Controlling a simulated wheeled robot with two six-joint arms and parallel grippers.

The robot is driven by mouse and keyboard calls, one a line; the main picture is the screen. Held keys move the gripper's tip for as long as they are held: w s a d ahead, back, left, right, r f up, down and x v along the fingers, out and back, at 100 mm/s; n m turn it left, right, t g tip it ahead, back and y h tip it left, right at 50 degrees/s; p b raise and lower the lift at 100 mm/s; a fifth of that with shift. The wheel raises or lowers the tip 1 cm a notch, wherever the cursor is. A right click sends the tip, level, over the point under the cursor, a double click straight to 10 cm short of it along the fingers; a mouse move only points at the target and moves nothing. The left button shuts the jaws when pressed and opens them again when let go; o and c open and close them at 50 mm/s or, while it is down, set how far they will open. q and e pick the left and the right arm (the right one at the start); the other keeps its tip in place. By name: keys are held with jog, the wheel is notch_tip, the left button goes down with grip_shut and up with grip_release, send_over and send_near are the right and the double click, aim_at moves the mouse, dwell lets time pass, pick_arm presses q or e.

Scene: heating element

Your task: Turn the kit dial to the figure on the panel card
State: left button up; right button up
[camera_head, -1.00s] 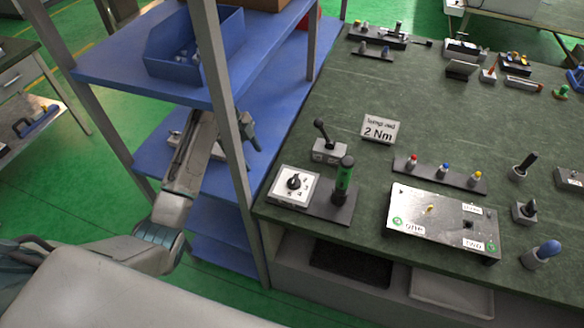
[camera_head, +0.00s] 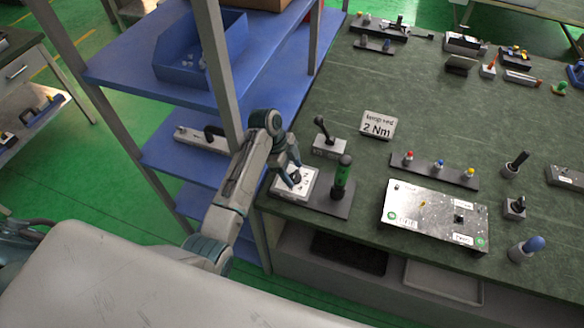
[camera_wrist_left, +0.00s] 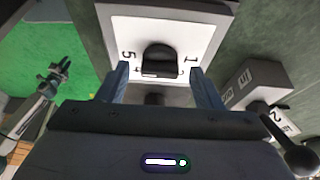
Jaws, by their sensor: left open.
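The kit dial is a black knob (camera_wrist_left: 158,60) on a white square plate (camera_wrist_left: 118,22) with a 5 at its left and a 1 at its right in the wrist view. In the head view the plate (camera_head: 309,181) is partly covered by my gripper. My left gripper (camera_head: 293,182) is at the dial, open. In the wrist view its fingers (camera_wrist_left: 163,88) stand apart near the plate's lower edge, to either side of the knob. Which figure the knob points to is unclear. The panel card (camera_head: 378,125) reads 2 Nm. An arm (camera_wrist_left: 50,90), perhaps my right, shows small in the wrist view.
A metal panel (camera_head: 405,213) lies to the right. A shelf post (camera_head: 219,75) and blue shelves (camera_head: 130,72) stand left of the bench.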

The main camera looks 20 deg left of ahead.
pick_arm(q)
jog(key=shift+c, duration=0.2)
pick_arm(e)
jog(key=shift+w, duration=0.2)
pick_arm(q)
jog(key=c, duration=1)
jog(key=shift+o, duration=0.2)
pick_arm(e)
jog(key=shift+w+r, duration=0.1)
jog(key=shift+w, duration=0.3)
